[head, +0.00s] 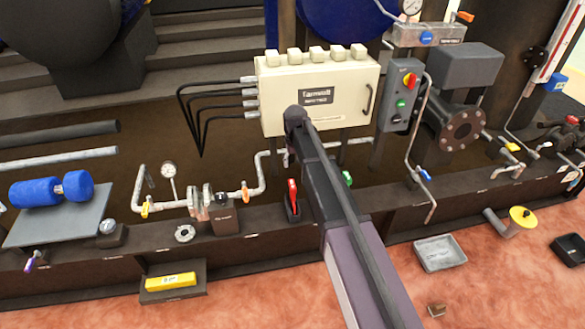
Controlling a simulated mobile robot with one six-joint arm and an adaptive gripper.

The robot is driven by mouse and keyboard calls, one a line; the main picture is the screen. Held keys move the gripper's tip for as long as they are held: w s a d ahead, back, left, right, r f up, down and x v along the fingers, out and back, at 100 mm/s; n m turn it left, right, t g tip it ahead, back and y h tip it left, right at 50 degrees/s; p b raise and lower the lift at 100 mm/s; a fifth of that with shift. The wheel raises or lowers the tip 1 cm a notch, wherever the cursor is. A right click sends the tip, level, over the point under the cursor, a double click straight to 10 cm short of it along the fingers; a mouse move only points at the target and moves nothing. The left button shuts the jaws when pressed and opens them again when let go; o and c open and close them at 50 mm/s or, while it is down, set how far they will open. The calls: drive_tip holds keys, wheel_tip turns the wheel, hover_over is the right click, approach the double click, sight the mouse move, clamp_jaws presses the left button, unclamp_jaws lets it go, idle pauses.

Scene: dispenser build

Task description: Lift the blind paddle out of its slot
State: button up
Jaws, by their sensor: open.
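A small grey plate (221,198), which looks like the blind paddle, stands at a dark block (226,221) just right of the pipe flanges (199,206), left of the picture's middle. It is small in this view, so I cannot tell how deep it sits in its slot or whether it touches the flanges. My arm reaches up from the bottom through the middle of the picture, to the right of the paddle. My gripper does not show; I cannot tell where its fingers are.
A cream junction box (315,105) with black cables stands behind my arm. A red-handled tool (292,196) stands upright close left of my arm. A grey tray (440,253) sits on the floor.

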sight(292, 184)
drive_tip(key=shift+w+a+f, duration=0.15)
drive_tip(key=shift+w+a, duration=0.2)
drive_tip(key=shift+a, duration=0.2)
drive_tip(key=shift+f, duration=0.2)
wheel_tip(292, 184, down, 13)
drive_tip(key=b, duration=1.3)
drive_tip(key=shift+f+b, duration=0.2)
drive_tip(key=shift+b, duration=0.2)
clamp_jaws()
drive_tip(key=shift+r, duration=0.15)
